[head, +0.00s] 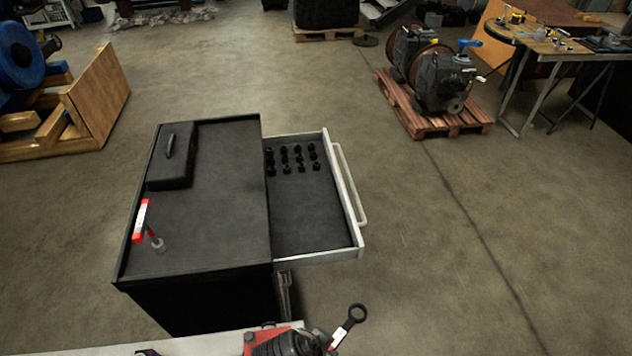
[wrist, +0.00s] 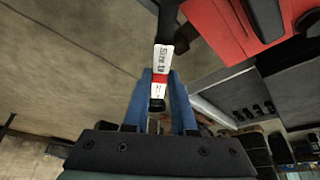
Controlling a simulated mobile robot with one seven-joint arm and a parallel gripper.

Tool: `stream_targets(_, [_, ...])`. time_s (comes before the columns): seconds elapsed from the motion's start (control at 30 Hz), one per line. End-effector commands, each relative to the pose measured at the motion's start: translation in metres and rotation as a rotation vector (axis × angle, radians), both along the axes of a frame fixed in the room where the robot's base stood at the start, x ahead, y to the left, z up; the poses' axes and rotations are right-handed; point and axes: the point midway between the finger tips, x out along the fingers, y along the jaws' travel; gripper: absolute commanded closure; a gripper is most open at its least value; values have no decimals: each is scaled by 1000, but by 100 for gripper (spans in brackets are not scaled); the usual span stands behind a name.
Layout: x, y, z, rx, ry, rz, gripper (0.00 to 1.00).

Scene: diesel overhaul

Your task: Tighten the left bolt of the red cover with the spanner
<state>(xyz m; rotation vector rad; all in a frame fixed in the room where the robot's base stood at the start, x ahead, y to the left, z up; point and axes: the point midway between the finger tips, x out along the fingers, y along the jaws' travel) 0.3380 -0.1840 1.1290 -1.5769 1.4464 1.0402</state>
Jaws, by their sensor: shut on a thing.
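My gripper (wrist: 160,92) has blue fingers and is shut on the handle of the spanner (wrist: 165,58), which has a black shaft and a white and red size label. The spanner runs away from the fingers to the top edge of the wrist view, where its far end is cut off. In the head view a ring end of the spanner (head: 354,316) sticks up at the bottom. The red cover (wrist: 212,28) fills the top right of the wrist view. It also shows in the head view (head: 269,338), partly hidden by dark parts. I cannot make out the left bolt or whether the spanner touches it.
A black tool cart (head: 215,200) stands beyond the cover. Its drawer (head: 305,215) is open to the right, with several black sockets. A black case (head: 170,155) and a red-white tool (head: 141,221) are on top.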

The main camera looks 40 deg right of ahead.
Motion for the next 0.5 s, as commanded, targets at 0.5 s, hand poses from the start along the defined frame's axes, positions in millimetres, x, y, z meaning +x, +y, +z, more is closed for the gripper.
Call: stream_targets(0.5, [0, -1, 16, -3, -5, -10, 100])
